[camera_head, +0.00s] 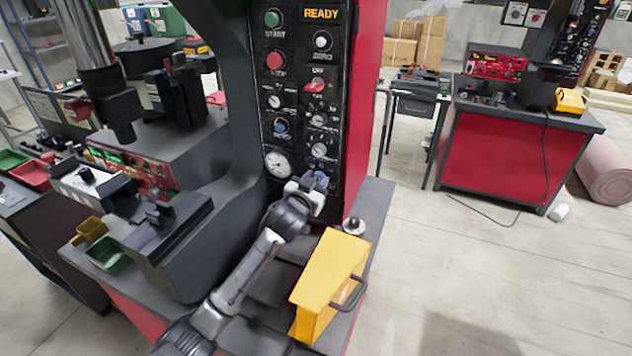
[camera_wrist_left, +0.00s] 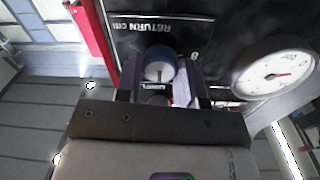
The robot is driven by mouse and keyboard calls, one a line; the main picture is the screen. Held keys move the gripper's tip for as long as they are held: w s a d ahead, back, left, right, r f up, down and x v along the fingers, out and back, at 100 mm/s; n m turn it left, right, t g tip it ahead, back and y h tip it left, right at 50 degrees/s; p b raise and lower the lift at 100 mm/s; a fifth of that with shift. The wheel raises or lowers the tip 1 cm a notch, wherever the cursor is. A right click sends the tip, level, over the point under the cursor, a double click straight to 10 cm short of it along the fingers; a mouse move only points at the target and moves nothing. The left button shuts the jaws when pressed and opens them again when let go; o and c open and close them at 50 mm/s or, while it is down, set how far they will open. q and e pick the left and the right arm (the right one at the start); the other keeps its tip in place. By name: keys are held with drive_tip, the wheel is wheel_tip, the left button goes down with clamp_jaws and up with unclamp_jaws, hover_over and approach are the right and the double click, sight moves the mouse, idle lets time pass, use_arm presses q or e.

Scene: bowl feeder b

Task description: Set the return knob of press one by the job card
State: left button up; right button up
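The return knob (camera_wrist_left: 160,68) is a round blue knob with a pale face and a pointer line, on press one's black panel (camera_head: 297,100). The label above it in the left wrist view reads RETURN, upside down. My left gripper (camera_head: 312,187) is at the bottom of this panel. In the left wrist view its two fingers (camera_wrist_left: 160,88) stand on either side of the knob, flush with its sides, and look shut on it. The fingers hide part of the knob's scale. I cannot make out a readable job card. My right gripper is not in view.
A round gauge (camera_head: 278,164) sits left of the knob and also shows in the left wrist view (camera_wrist_left: 273,74). A yellow box (camera_head: 322,280) with a dark handle stands close to my left arm. Switches and smaller knobs fill the panel above. Open floor lies to the right.

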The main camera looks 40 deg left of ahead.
use_arm(q)
drive_tip(key=c, duration=0.4)
drive_tip(key=shift+r+m+p, duration=0.2)
drive_tip(key=shift+m+p, duration=0.2)
drive_tip(key=shift+p, duration=0.5)
drive_tip(key=m+p, duration=0.4)
drive_tip(key=p, duration=0.1)
drive_tip(key=m+p, duration=0.2)
drive_tip(key=shift+f+m, duration=0.1)
drive_tip(key=shift+m, duration=0.2)
drive_tip(key=shift+f+m+p, duration=0.1)
drive_tip(key=shift+m+p, duration=0.45)
drive_tip(key=shift+m, duration=0.15)
drive_tip(key=o, duration=0.9)
